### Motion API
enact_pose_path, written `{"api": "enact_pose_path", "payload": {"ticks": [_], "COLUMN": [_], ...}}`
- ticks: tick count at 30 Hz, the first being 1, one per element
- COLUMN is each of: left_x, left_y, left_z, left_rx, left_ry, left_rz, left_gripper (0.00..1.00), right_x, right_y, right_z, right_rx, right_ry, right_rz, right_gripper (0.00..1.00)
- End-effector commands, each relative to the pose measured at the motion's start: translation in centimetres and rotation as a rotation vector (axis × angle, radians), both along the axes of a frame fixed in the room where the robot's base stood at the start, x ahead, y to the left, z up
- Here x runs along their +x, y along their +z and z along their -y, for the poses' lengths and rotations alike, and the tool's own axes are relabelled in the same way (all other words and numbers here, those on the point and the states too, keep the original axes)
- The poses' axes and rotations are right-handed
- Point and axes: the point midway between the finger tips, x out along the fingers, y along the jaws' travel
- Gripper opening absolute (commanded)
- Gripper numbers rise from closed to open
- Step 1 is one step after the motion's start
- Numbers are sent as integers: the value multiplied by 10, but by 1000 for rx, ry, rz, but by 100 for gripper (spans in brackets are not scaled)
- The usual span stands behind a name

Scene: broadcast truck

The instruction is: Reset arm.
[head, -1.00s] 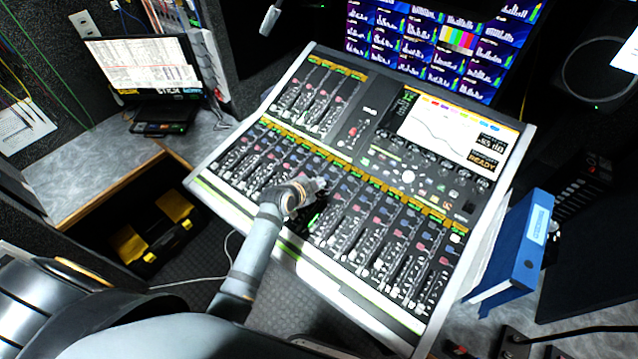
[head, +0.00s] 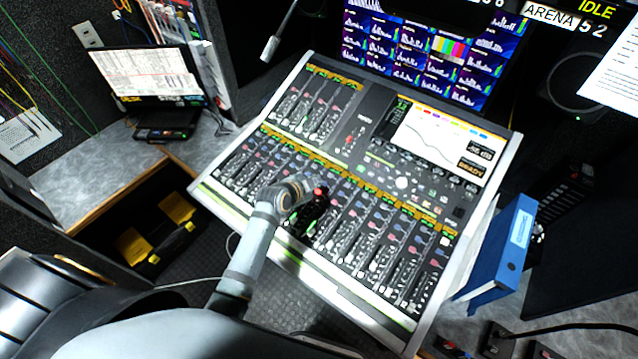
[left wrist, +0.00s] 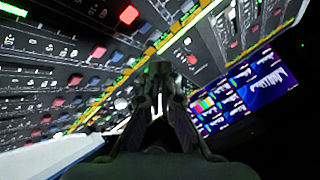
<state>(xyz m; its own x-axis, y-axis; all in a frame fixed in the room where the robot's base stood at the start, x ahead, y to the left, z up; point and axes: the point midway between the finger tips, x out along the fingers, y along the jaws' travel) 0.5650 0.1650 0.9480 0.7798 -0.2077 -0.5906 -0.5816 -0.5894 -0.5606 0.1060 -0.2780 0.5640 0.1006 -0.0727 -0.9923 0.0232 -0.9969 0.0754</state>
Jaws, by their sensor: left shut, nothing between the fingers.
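My left arm reaches in from the lower left in the head view, over the mixing console (head: 262,310). My left gripper (head: 310,212) is dark and small there, above the channel strips near the console's front middle. In the left wrist view the left gripper (left wrist: 158,75) is shut with nothing between its fingers, pointing across the console's buttons and faders. I cannot tell from these views how far it is above the panel. My right gripper does not show.
A blue binder (head: 503,250) stands right of the console. A laptop (head: 152,80) sits on the left desk, with a black and yellow case (head: 158,240) below it. A multi-picture monitor (head: 430,45) is behind the console. A chair (head: 35,290) is at lower left.

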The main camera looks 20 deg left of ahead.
Motion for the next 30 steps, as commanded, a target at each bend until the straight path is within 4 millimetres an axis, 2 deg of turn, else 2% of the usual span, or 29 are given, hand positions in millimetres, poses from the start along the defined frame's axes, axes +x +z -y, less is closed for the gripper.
{"api": "enact_pose_path", "payload": {"ticks": [8, 11, 15, 21, 30], "left_x": [-5, -33, -94, -167, -246], "left_y": [-1, -3, -1, 13, 42], "left_z": [-1, -9, -28, -51, -74], "left_rx": [-8, -53, -137, -210, -265], "left_ry": [8, 65, 233, 490, 820], "left_rz": [-15, -104, -292, -475, -610], "left_gripper": [0, 0, 0, 0, 0], "right_x": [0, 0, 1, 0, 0], "right_y": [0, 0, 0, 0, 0], "right_z": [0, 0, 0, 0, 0], "right_rx": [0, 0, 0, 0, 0], "right_ry": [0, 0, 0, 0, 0], "right_rz": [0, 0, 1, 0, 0], "right_gripper": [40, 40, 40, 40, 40]}}
